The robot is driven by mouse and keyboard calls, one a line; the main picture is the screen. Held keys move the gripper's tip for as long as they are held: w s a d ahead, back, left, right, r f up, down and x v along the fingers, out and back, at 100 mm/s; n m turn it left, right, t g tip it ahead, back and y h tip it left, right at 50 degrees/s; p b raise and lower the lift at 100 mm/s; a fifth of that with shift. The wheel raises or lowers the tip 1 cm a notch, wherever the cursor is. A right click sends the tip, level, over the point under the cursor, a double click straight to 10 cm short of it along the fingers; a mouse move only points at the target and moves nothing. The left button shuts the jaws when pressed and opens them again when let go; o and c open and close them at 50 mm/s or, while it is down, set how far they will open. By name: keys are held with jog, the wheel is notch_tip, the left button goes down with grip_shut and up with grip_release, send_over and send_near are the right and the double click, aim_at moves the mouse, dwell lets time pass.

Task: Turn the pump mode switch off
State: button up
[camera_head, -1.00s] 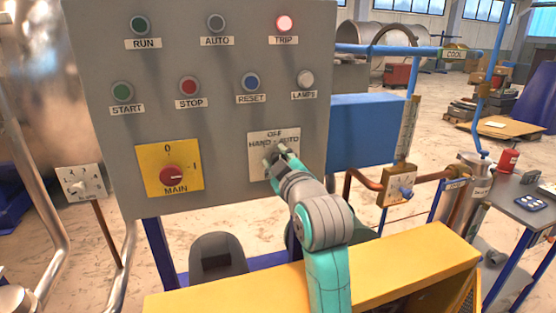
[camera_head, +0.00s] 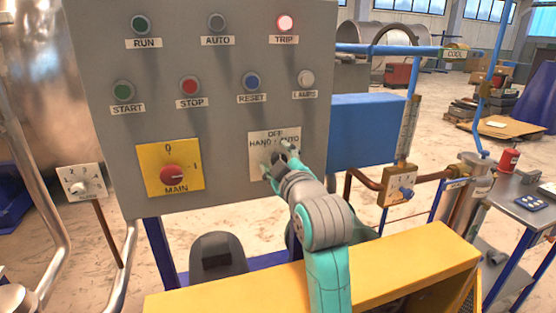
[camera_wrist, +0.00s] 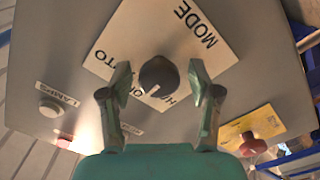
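The pump mode switch is a dark round knob (camera_wrist: 158,76) with a white pointer mark, on a pale plate (camera_wrist: 205,45) lettered MODE, seen rotated in the wrist view. The mark points down and slightly left in that view. The finger and knob partly hide the labels, so I cannot tell which label it meets. My gripper (camera_wrist: 160,82) is open, one finger on each side of the knob, with a visible gap on both sides. In the head view my gripper (camera_head: 279,158) is in front of the OFF, HAND, AUTO plate (camera_head: 288,138) and hides the knob.
The grey panel (camera_head: 225,120) also carries a red MAIN switch (camera_head: 173,174) on a yellow plate, several buttons, and a lit TRIP lamp (camera_head: 285,22). A yellow beam (camera_head: 400,265) runs below my arm. A blue box (camera_head: 365,133) is right of the panel.

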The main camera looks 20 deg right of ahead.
jog(key=s, duration=1.2)
jog(key=shift+s, duration=0.1)
